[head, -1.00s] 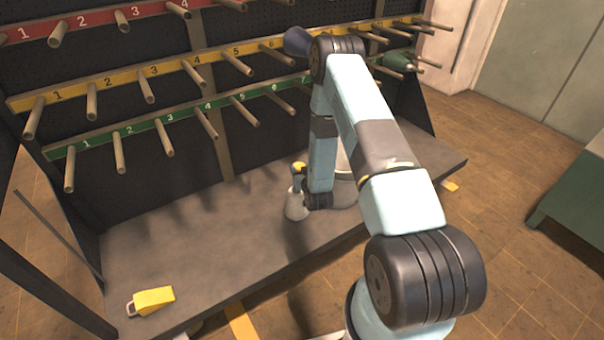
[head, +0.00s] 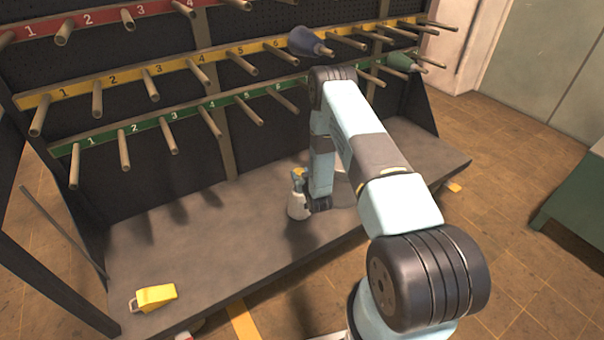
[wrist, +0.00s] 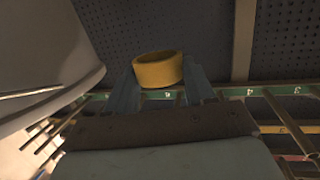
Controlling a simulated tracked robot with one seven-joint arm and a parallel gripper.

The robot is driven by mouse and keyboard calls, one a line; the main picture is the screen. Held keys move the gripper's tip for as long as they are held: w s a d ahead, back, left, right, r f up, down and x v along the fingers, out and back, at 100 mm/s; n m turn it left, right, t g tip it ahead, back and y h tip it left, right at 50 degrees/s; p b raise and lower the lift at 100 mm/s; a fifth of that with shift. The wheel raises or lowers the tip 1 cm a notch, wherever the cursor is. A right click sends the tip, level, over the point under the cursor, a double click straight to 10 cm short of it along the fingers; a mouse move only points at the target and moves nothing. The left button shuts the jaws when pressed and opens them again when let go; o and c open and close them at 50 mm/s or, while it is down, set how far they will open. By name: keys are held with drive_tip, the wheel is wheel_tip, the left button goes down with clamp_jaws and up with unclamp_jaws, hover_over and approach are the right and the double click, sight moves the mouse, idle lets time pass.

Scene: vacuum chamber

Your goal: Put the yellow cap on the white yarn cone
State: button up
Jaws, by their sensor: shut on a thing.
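The yellow cap (wrist: 158,71), a short ring, is held between the fingertips of my gripper (wrist: 160,82), which is shut on it. In the head view the cap (head: 299,172) shows small above my gripper, just left of my forearm and over the bench. A pale rounded thing (head: 342,190) stands on the bench behind my arm, mostly hidden. It may be the white yarn cone; I cannot tell for sure. A large pale curved surface (wrist: 40,50) fills the left of the wrist view, beside the cap and apart from it.
A peg rack with red, yellow (head: 160,70) and green rails (head: 190,113) stands behind the bench (head: 210,250). A blue cone (head: 304,42) and a green cone (head: 400,62) sit on pegs. A yellow block-like item (head: 156,297) lies front left. The bench middle is clear.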

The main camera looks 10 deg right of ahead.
drive_tip(key=shift+s+f, duration=0.1)
drive_tip(key=shift+f, duration=2.4)
drive_tip(key=shift+f, duration=0.3)
drive_tip(key=shift+f, duration=1.2)
drive_tip(key=o, duration=1.1)
drive_tip(key=shift+s, duration=0.1)
drive_tip(key=v, duration=1.3)
drive_tip(key=shift+s, duration=0.35)
drive_tip(key=shift+w, duration=0.1)
